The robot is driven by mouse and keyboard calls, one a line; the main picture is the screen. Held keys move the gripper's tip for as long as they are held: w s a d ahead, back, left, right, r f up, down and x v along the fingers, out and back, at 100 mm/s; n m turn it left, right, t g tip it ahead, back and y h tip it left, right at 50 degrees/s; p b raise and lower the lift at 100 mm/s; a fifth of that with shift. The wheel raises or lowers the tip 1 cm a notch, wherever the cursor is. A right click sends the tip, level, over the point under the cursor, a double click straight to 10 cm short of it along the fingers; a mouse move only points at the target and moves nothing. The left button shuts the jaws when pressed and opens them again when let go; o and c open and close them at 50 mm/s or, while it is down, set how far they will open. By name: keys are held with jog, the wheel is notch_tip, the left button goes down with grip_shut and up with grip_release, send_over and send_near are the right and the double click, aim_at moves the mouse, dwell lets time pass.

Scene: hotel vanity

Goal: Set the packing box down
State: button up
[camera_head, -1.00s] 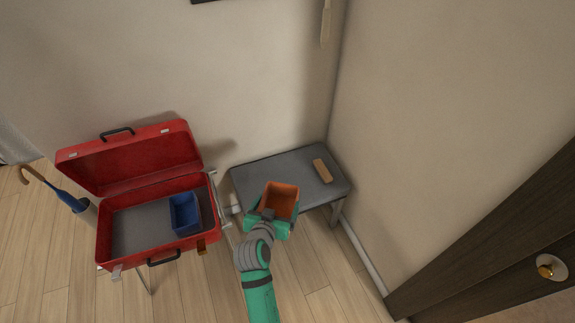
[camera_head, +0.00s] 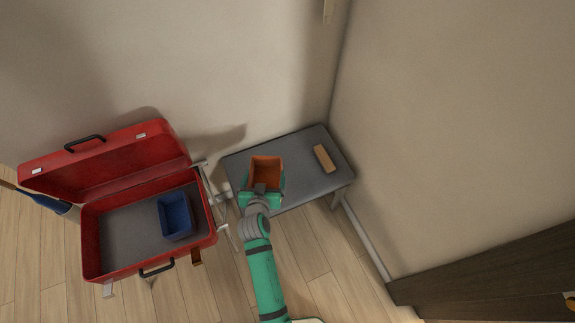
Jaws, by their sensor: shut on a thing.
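The packing box is an orange-brown open-topped box (camera_head: 266,172). My gripper (camera_head: 262,192) is shut on its near side, with the box's opening facing up. The box shows over the left part of a grey bench (camera_head: 305,180). I cannot tell whether its bottom touches the bench top, because the gripper and the box itself hide the underside.
A small tan block (camera_head: 324,158) lies on the bench's right part. An open red suitcase (camera_head: 150,260) stands at the left with a blue box (camera_head: 175,216) inside. Walls close off the back and right. A blue umbrella (camera_head: 42,200) is at far left.

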aim_at(268, 178)
jog(key=shift+n+y, duration=0.4)
jog(key=shift+y, duration=0.1)
jog(key=f, duration=0.1)
jog(key=s+a+f, duration=0.1)
jog(key=f, duration=0.1)
jog(key=s+f, duration=0.1)
jog(key=shift+a+f, duration=0.35)
jog(key=shift+f, duration=0.05)
jog(key=w+d+f, duration=0.1)
jog(key=w, duration=0.1)
jog(key=w+d+f, duration=0.1)
jog(key=w, duration=0.2)
jog(key=w+d+f, duration=0.1)
jog(key=w, duration=0.1)
jog(key=shift+w+f, duration=0.25)
jog(key=shift+w, duration=0.05)
jog(key=shift+w+d+f, duration=0.3)
jog(key=shift+w+f, duration=0.5)
jog(key=shift+f, duration=0.75)
jog(key=shift+w+d+f, duration=0.35)
jog(key=shift+w+f, duration=0.5)
jog(key=shift+f, duration=0.7)
jog(key=shift+w+d+f, duration=0.3)
jog(key=shift+w+f, duration=0.5)
jog(key=shift+f, duration=0.75)
jog(key=o, duration=0.9)
jog(key=shift+f, duration=0.1)
